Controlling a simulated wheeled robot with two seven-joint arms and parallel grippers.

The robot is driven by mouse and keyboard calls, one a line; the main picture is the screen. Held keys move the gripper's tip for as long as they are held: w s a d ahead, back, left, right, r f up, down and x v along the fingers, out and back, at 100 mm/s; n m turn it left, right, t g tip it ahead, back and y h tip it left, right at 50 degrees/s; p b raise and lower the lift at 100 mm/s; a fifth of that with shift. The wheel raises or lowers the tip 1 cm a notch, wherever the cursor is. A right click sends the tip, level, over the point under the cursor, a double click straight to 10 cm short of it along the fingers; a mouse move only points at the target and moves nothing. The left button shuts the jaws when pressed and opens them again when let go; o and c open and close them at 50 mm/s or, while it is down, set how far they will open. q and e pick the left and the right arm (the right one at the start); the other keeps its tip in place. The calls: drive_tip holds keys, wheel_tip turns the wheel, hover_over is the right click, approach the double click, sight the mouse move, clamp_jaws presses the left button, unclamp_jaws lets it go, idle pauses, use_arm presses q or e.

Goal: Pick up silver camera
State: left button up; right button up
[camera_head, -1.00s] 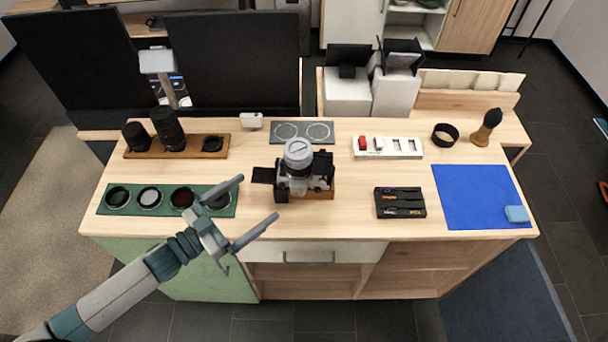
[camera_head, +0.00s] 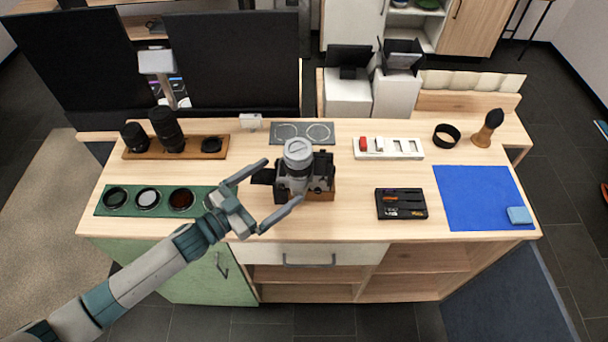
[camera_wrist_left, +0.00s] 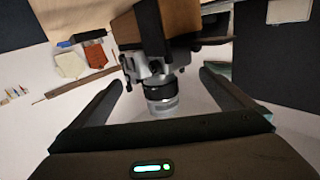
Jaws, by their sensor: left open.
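In the left wrist view the camera (camera_wrist_left: 154,68) shows between the fingers, with the lens toward me. My left gripper (camera_head: 282,182) is open, its two fingers pointing at the camera from the left. The far fingertip is by the camera's left side and the near fingertip is close to its lower front. I cannot tell whether either finger touches it. My right gripper is not in view.
A green tray of round filters (camera_head: 147,213) lies under and left of my gripper. A wooden board with lenses (camera_head: 191,153) is behind it. A grey plate (camera_head: 302,133) lies behind the camera. A black case (camera_head: 401,213) and blue mat (camera_head: 480,190) lie to the right, with bare tabletop between.

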sight(287, 174)
use_arm(q)
drive_tip(key=b+x, duration=0.1)
drive_tip(key=x, duration=0.3)
drive_tip(key=shift+w+d, duration=0.2)
drive_tip(key=shift+w, duration=0.2)
drive_tip(key=c, duration=1)
drive_tip(key=shift+r, duration=0.25)
drive_tip(key=shift+c, duration=1.3)
drive_tip(key=shift+w+r, duration=0.1)
